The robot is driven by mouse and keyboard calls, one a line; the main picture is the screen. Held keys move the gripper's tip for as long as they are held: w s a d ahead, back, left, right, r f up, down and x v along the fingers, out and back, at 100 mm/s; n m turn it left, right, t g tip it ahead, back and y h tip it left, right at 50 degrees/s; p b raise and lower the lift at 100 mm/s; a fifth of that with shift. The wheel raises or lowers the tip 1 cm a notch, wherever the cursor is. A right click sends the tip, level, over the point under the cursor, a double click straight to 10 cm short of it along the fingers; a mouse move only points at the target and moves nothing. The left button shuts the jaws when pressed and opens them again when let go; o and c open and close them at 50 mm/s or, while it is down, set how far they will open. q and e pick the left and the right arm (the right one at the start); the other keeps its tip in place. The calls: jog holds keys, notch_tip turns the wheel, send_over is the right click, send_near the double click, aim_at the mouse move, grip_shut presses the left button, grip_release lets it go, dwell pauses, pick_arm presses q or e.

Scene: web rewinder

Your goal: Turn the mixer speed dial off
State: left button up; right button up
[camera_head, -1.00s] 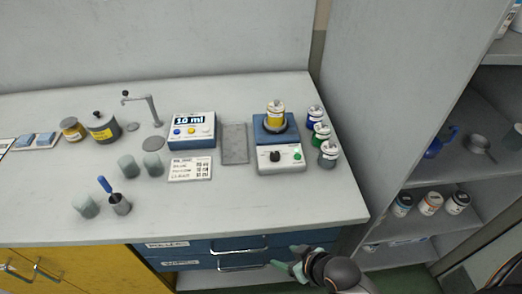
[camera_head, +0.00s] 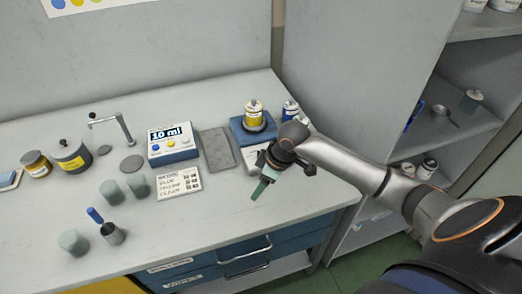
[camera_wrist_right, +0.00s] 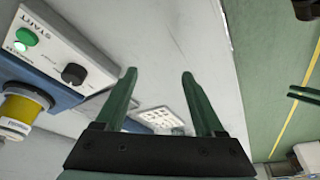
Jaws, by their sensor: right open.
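The mixer (camera_head: 241,133) stands at the right of the bench, its blue top carrying a yellow can (camera_head: 253,114). My right gripper and wrist hide most of its front panel in the head view. In the right wrist view the white panel (camera_wrist_right: 52,48) shows a green START button (camera_wrist_right: 26,37) and the black round speed dial (camera_wrist_right: 73,74). My right gripper (camera_head: 262,187) is over the bench in front of the mixer. Its fingers (camera_wrist_right: 158,74) are open and empty, with the dial to their left in the wrist view, apart from them. My left gripper is not visible in the head view.
A dosing box (camera_head: 172,143) reading 10 ml, a grey plate (camera_head: 216,148) and a text card (camera_head: 179,183) lie left of the mixer. Several cups stand further left. A shelf (camera_head: 455,122) is at right.

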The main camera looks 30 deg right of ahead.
jog(key=w+d+r+m, duration=0.1)
jog(key=w+d+r, duration=0.6)
jog(key=d+r, duration=0.35)
jog(key=shift+t, duration=0.3)
jog(key=x, duration=1.2)
jog(key=shift+f, duration=0.45)
grip_shut()
